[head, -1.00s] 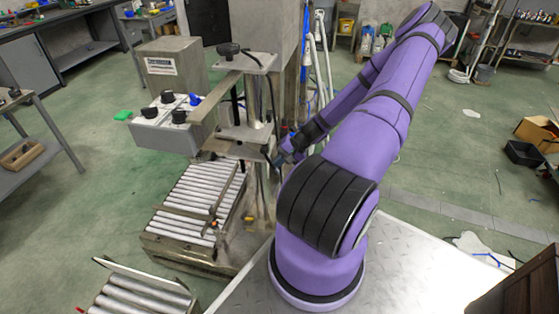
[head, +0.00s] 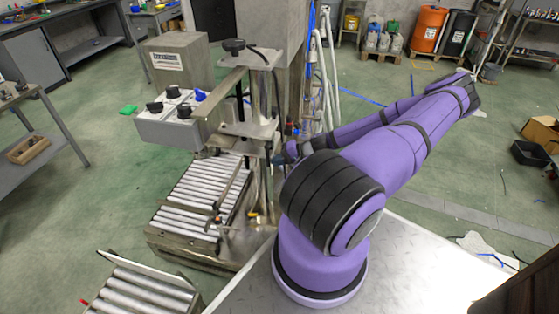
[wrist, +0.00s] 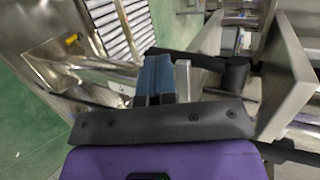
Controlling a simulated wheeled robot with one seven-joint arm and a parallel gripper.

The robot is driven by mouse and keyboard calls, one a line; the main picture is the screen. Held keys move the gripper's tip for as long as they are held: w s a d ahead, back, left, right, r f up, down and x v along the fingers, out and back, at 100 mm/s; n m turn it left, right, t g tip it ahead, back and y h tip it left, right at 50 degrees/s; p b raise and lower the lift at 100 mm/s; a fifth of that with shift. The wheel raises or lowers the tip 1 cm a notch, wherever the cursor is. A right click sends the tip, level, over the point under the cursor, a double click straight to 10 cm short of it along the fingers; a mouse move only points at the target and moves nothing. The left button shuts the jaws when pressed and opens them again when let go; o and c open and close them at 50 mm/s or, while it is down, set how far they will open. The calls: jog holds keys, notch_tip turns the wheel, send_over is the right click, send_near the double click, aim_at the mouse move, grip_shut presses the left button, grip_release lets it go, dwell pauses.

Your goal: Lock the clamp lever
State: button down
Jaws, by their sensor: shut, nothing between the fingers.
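My gripper (wrist: 156,80) shows in the wrist view as blue fingers close together, shut and empty. Just beyond the fingertips a black bar (wrist: 185,57) runs right to a thick black cylinder (wrist: 237,73) between two metal plates. This looks like the clamp lever, but I cannot be sure, nor whether the fingers touch it. In the head view my gripper's blue end (head: 291,149) is small and partly hidden by my purple arm, at the right side of the machine's metal column (head: 262,100). The lever cannot be made out clearly there.
A roller conveyor (head: 200,205) lies left of the column, with a grey control box (head: 175,122) above it. A metal bracket with a black knob (head: 234,46) tops the column. White pipes and cables stand behind.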

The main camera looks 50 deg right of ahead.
jog(key=shift+w+a+f+t+y, duration=0.1)
jog(key=shift+w+f+t+y, duration=0.15)
jog(key=shift+t, duration=0.35)
jog(key=shift+w, duration=0.1)
dwell(0.3)
